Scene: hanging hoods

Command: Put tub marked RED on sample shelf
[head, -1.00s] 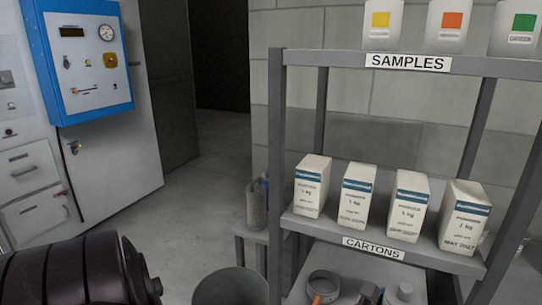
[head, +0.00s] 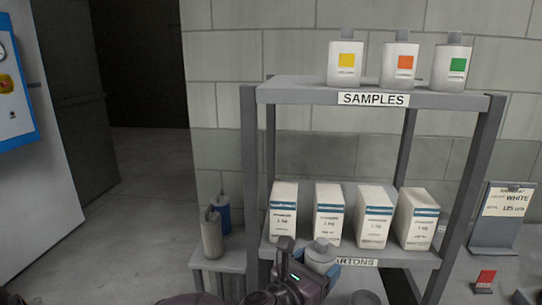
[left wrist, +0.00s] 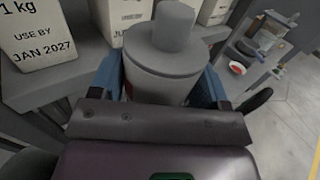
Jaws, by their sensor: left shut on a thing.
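My left gripper (head: 305,268) is shut on a whitish tub (head: 321,256) with a grey cap. It holds the tub upright in front of the carton shelf. In the left wrist view the tub (left wrist: 168,62) sits between the blue fingers (left wrist: 160,88); its marking is not readable. The sample shelf (head: 290,92) is the top board, labelled SAMPLES. On it stand tubs with a yellow (head: 345,62), an orange (head: 400,65) and a green square (head: 453,65). My right gripper is not in view.
Several white cartons (head: 329,215) stand on the lower board. The sample shelf is bare left of the yellow-marked tub. A low stand (head: 222,262) with two bottles is at left, and a sign reading WHITE (head: 507,202) at right.

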